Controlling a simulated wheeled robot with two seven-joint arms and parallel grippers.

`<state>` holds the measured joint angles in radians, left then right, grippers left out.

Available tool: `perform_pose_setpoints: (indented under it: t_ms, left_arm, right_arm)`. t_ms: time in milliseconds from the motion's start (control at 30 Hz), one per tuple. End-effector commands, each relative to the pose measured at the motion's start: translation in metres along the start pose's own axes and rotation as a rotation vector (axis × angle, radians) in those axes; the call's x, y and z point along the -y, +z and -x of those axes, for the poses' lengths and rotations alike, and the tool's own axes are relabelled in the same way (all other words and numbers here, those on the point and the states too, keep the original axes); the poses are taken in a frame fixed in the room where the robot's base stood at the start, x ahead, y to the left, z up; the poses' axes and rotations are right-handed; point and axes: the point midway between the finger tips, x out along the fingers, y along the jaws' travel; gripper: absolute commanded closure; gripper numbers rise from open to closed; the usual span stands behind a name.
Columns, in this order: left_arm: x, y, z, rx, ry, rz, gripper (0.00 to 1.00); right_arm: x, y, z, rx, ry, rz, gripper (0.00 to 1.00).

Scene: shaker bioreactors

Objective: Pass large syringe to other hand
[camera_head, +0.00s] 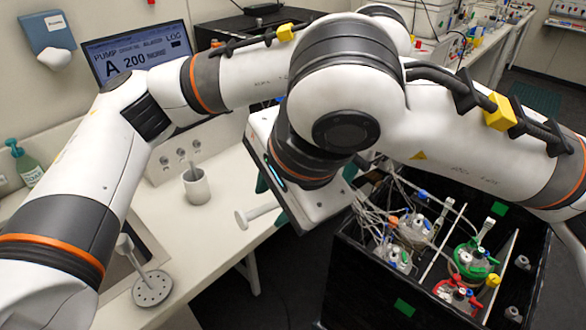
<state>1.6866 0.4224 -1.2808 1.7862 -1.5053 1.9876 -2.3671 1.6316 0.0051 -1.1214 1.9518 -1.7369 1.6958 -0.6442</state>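My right gripper (273,198) hangs near the middle of the view, under my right wrist. Its white body hides most of its dark green fingers. A white rod with a round flange (243,220), which looks like the plunger end of the large syringe, sticks out to the left beside the fingers. The rest of it is hidden behind the gripper. I cannot tell whether the fingers close on it. My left arm crosses the upper left, and its far end is hidden behind my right arm, so my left gripper does not show.
A white desk (215,235) with a small white cup (196,185) lies at left. A perforated round stand (152,287) is at the lower left. A monitor (140,55) stands behind. A black box (365,270) with bottles and tubing fills the lower right.

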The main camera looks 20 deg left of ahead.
Motion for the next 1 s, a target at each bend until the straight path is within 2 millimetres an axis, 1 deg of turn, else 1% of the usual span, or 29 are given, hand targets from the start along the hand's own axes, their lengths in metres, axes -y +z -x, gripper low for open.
perform_pose_setpoints:
  t_ms: [33, 100, 233, 400, 633, 833, 867, 967, 1000]
  left_arm:
    - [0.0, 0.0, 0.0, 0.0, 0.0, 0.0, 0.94]
    - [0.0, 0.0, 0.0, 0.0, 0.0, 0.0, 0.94]
    - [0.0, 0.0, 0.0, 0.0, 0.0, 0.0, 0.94]
    - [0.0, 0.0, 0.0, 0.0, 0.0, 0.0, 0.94]
    - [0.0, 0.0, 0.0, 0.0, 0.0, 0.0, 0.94]
    - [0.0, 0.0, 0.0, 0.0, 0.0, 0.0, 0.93]
    - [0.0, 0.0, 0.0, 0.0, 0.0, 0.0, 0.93]
    - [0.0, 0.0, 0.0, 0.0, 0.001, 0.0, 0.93]
    - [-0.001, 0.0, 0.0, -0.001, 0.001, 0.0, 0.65]
  right_arm:
    - [0.001, -0.001, -0.009, -0.003, -0.003, -0.001, 0.64]
    - [0.001, 0.0, -0.018, -0.002, -0.003, -0.001, 0.64]
    - [0.0, -0.001, -0.031, -0.003, -0.001, -0.001, 0.64]
    - [0.0, -0.001, -0.037, -0.001, 0.0, 0.0, 0.64]
    - [0.0, 0.0, -0.038, -0.001, 0.0, 0.0, 0.64]
    - [0.0, 0.0, -0.037, -0.001, -0.001, -0.001, 0.97]
    - [0.0, 0.0, -0.037, -0.001, -0.001, -0.001, 1.0]
    - [0.001, 0.0, -0.037, -0.001, -0.002, 0.0, 1.0]
    - [0.001, 0.0, -0.037, -0.001, -0.002, 0.0, 1.0]
